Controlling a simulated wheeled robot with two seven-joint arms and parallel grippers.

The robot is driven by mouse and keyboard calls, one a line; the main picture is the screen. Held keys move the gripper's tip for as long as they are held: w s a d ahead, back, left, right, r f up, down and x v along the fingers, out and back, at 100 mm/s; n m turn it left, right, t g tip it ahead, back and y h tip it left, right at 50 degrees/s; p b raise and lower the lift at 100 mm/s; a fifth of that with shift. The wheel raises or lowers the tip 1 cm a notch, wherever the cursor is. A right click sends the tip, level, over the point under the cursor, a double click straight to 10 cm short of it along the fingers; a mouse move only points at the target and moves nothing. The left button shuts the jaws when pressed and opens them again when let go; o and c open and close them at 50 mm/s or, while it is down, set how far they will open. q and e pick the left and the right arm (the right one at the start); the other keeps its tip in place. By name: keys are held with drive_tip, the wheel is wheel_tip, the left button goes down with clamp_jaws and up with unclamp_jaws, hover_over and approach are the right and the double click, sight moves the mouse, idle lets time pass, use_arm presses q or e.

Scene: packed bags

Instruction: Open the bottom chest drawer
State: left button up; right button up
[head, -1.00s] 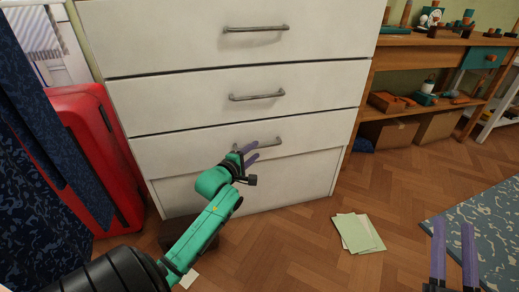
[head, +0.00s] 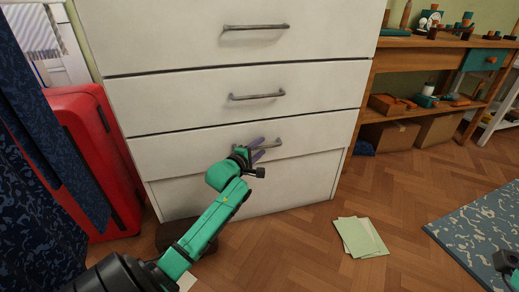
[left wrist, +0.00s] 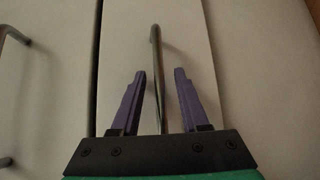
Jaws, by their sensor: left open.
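The white chest (head: 225,52) fills the middle of the head view, with its drawers shut. The bottom drawer (head: 185,150) is the lowest front with a handle, above a plain base panel. Its grey bar handle (head: 278,144) is partly hidden by my left gripper (head: 261,147). The left wrist view shows the left gripper (left wrist: 160,73) open, with the bar handle (left wrist: 155,45) running between its two purple fingers. A gap shows on each side of the bar. Only a small part of my right arm shows at the lower right edge; its fingers are out of view.
A red suitcase (head: 95,150) and dark blue patterned cloth (head: 40,190) stand left of the chest. Pale papers (head: 360,237) lie on the wooden floor to the right, near a blue rug (head: 470,230). A wooden workbench (head: 425,42) stands at the back right.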

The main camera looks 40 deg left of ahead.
use_arm(q)
clamp_jaws()
idle(1.4)
